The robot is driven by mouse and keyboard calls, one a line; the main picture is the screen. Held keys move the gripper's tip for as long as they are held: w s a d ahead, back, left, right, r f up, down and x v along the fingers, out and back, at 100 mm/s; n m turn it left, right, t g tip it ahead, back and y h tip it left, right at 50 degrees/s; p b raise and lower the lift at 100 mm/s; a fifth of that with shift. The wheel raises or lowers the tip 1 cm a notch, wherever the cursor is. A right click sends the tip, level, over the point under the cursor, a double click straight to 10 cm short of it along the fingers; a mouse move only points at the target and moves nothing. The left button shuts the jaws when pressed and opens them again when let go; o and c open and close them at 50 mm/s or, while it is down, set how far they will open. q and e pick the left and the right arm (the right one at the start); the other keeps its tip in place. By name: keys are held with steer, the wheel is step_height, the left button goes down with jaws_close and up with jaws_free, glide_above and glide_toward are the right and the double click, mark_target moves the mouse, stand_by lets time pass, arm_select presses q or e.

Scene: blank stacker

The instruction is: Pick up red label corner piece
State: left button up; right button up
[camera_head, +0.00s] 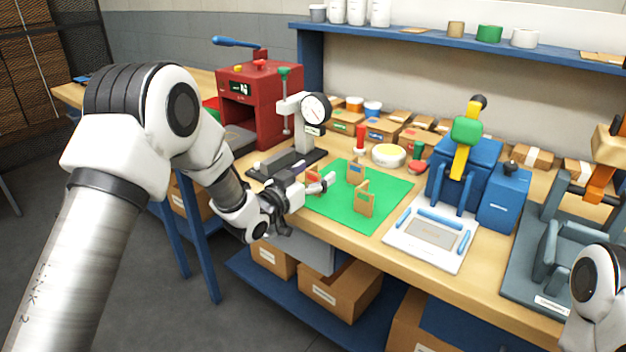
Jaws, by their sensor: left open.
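A small tan corner piece with a red label (313,175) stands on the left part of the green mat (335,209), partly hidden by my left gripper. My left gripper (317,178) is open, with its fingers at this piece; I cannot tell whether they touch it. A second tan corner piece with a blue label (356,172) stands farther back on the mat. A third tan corner piece (364,199) stands toward the right of the mat, its label hard to read. My right gripper is not in view; only part of that arm shows at the lower right.
A dial gauge stand (304,126) is just behind my left gripper, and a red machine (262,105) is farther left. A white tray with blue bars (432,232) and a blue press (466,165) stand right of the mat. Small boxes line the back.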

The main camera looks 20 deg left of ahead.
arm_select(q)
steer(key=shift+a+f, duration=0.1)
steer(key=c, duration=0.9)
